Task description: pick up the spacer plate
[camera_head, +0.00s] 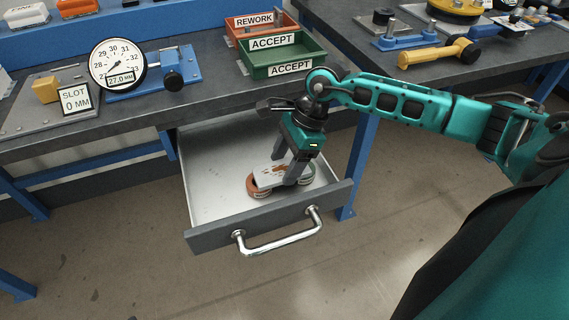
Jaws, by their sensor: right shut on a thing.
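My right gripper (285,168) reaches down into an open drawer (205,192) and is shut on a pale flat piece with rust-brown marks, which looks like the spacer plate (268,177). A reddish-brown round part (259,192) shows at its left and a greenish round part (308,173) at its right, partly hidden by the fingers. I cannot tell whether these are separate pieces, nor whether the plate touches the drawer floor. My left gripper is not in view.
The drawer front (275,215) has a metal handle (280,240). Above is the bench top (205,100), with a dial gauge (117,65), a green ACCEPT tray (283,58) and an orange REWORK tray (262,22). The drawer's left side is empty.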

